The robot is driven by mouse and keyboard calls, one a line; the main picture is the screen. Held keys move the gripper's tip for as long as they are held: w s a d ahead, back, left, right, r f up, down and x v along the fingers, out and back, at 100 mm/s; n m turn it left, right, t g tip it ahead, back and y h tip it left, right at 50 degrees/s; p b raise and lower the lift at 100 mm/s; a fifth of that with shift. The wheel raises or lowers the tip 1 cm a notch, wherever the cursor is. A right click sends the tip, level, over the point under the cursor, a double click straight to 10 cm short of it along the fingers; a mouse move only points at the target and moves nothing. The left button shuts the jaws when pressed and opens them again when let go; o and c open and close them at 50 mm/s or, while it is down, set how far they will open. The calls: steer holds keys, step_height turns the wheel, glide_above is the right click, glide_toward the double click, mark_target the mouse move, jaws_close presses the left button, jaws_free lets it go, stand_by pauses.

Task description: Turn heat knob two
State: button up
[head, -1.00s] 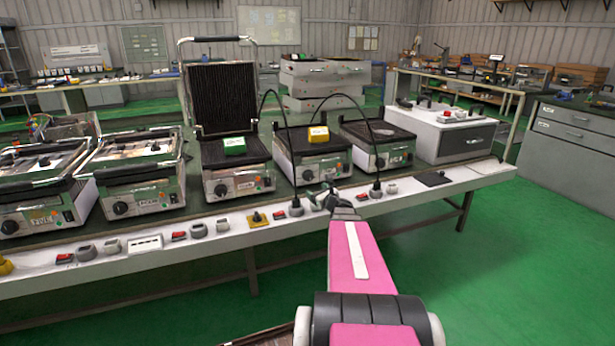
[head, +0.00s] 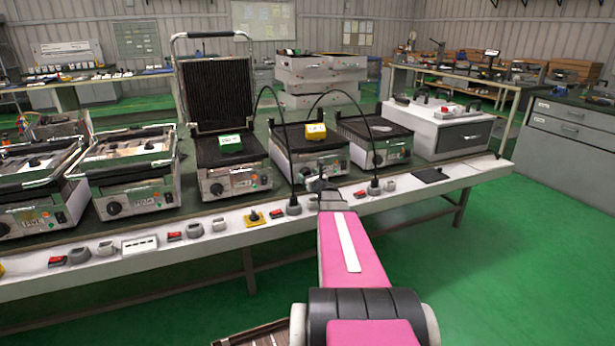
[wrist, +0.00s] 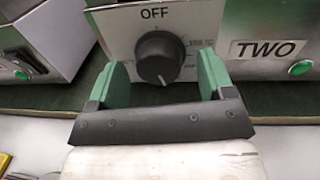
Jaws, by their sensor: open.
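The black round heat knob (wrist: 160,57) sits on a metal front panel in the wrist view, with "OFF" above it and a "TWO" label (wrist: 262,49) to its right. A small light mark shows at the knob's lower edge. My gripper (wrist: 161,66) is open, its green fingers on the left and right of the knob. A gap shows on each side, so the fingers appear apart from it. In the head view my gripper (head: 321,181) is at the front of the grill unit (head: 285,167) that carries a yellow block (head: 316,131). It partly covers that unit's front.
A tall open grill (head: 217,95) with a green block stands to the left. Another cooker (head: 365,152) stands to the right. Black cables (head: 276,105) arch over the units to plugs on the white bench edge (head: 215,246). Green floor in front is free.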

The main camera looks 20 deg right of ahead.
steer(key=shift+w, duration=0.65)
steer(key=c, duration=0.9)
steer(key=shift+a+n, duration=0.15)
steer(key=shift+n, duration=2.15)
steer(key=o, duration=0.9)
steer(key=shift+s, duration=0.2)
steer(key=s, duration=1)
steer(key=shift+s+d+r, duration=0.15)
steer(key=shift+d+r, duration=0.1)
steer(key=shift+d, duration=0.15)
steer(key=shift+s, duration=0.1)
